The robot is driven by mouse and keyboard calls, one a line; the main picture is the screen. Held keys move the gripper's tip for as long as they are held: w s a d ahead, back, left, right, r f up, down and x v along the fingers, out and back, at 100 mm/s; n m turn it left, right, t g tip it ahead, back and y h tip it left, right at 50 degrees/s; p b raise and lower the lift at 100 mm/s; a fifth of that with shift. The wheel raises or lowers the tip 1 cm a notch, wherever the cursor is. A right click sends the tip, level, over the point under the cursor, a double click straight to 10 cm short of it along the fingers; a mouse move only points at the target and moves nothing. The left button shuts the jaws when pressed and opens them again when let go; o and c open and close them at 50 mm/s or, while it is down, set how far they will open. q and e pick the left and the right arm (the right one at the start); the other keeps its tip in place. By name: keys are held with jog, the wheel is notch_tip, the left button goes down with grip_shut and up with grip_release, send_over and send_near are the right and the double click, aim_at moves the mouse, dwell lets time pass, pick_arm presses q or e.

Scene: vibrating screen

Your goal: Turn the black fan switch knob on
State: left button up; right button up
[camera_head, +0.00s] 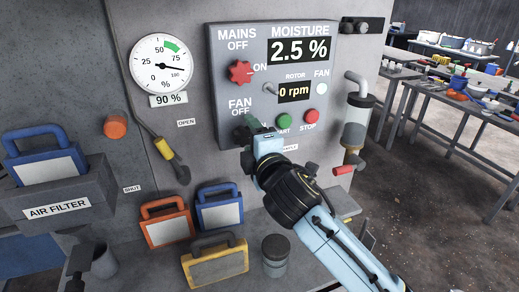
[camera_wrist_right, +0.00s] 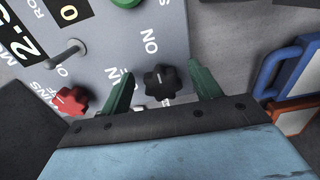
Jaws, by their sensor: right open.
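The black fan switch knob (camera_wrist_right: 162,82) shows in the right wrist view, beside the ON label of the grey control panel (camera_head: 222,50). My right gripper (camera_wrist_right: 161,70) is open, with one green finger on each side of the knob and a gap visible on both sides. Which way the knob points is hard to tell. In the head view my right gripper (camera_head: 250,127) is at the panel's lower left, below the FAN OFF label, and hides the knob. The rotor display (camera_head: 294,92) reads 0 rpm. My left gripper is not in view.
The red mains knob (camera_head: 241,72) is above the fan knob and also shows in the wrist view (camera_wrist_right: 68,102). The green start button (camera_head: 284,121) and red stop button (camera_head: 309,116) are close to the right gripper. Coloured framed filters (camera_head: 219,207) stand below.

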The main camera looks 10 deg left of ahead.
jog(key=v, duration=1.3)
jog(key=shift+b, duration=0.4)
jog(key=shift+d, duration=0.1)
